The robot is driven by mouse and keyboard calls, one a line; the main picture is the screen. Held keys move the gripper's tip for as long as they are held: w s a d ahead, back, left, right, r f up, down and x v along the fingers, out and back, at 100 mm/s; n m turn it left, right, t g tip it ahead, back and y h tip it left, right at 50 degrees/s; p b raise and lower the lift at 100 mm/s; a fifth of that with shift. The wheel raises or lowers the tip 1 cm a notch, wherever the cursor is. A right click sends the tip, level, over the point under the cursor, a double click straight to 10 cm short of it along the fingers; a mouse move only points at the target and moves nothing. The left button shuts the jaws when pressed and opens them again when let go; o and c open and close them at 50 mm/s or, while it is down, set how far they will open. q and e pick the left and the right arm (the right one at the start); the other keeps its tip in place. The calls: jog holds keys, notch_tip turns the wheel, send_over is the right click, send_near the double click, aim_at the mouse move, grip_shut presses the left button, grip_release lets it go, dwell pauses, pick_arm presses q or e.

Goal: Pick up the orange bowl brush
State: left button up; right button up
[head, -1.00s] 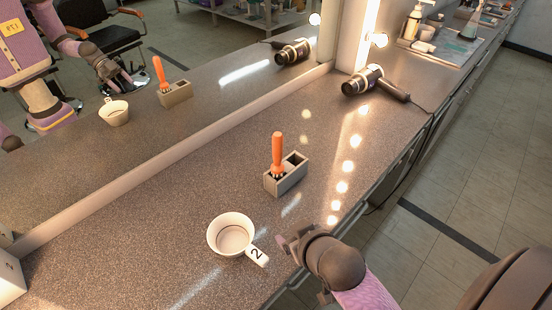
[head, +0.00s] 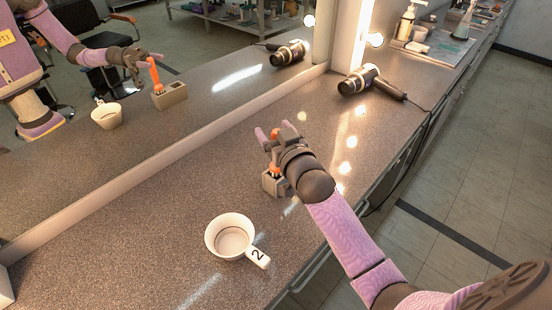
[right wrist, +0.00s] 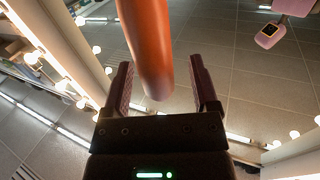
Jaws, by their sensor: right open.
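The orange bowl brush (head: 275,169) stands upright in a small grey two-slot holder (head: 269,187) on the counter, mostly covered by my right gripper in the head view. My right gripper (head: 272,133) is at the upper part of its handle, with the jaws open. In the right wrist view the orange handle (right wrist: 150,50) lies between the two spread fingers (right wrist: 160,88), with a gap on each side. The mirror shows the brush, the holder and my right arm again. My left gripper is not in view.
A white bowl with a handle marked 2 (head: 230,239) stands nearer on the counter (head: 130,240). A hair dryer (head: 362,80) with a cord lies farther back. The long mirror (head: 220,75) borders the counter on the left. Bottles stand on a far tray (head: 432,48).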

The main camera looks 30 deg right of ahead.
jog(key=shift+w+d, duration=0.1)
jog(key=shift+w, duration=0.5)
grip_shut()
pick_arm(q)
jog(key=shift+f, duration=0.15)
pick_arm(e)
notch_tip(320, 180, up, 9)
jog(key=b, duration=0.2)
notch_tip(320, 180, down, 8)
jog(key=b, duration=0.3)
jog(key=shift+f, duration=0.25)
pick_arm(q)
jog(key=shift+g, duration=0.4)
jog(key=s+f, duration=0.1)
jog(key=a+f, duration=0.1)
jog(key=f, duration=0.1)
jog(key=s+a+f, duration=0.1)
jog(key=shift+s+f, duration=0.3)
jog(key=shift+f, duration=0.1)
pick_arm(e)
jog(key=shift+s+r, duration=0.1)
